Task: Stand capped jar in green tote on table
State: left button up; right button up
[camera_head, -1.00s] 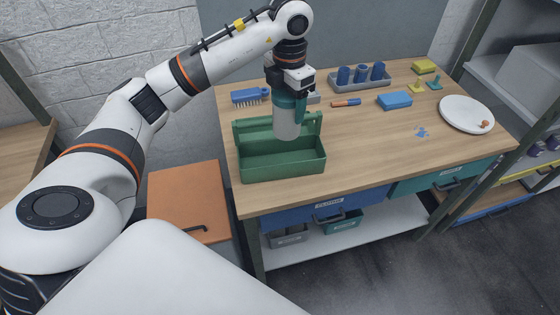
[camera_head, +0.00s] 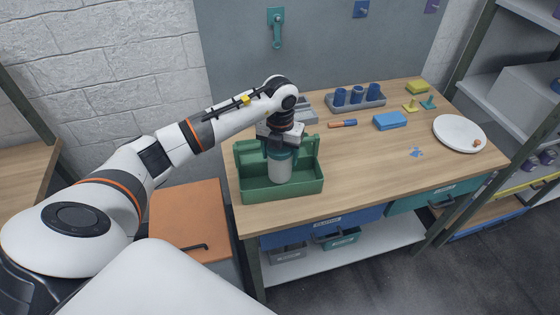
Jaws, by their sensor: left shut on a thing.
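The green tote (camera_head: 297,191) stands near the left end of the wooden table, open at the top. The jar (camera_head: 280,170) has a pale, greyish body and a dark teal cap, and it is upright inside the tote's outline. My left gripper (camera_head: 281,150) comes down from above and is shut on the capped jar at its cap. The jar's lower end is behind the tote's front wall, so I cannot tell whether it touches the tote floor. My right gripper is not in view.
A blue spill (camera_head: 416,152) lies on the table (camera_head: 370,165).

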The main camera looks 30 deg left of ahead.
aim_at(280, 166)
pick_arm(q)
jog(key=shift+f, duration=0.65)
notch_tip(280, 166, down, 3)
jog(key=shift+f+p, duration=0.1)
jog(key=shift+p, duration=0.5)
jog(key=shift+f, duration=0.25)
jog(key=shift+f, duration=0.1)
jog(key=o, duration=0.9)
jog(key=shift+c, duration=0.2)
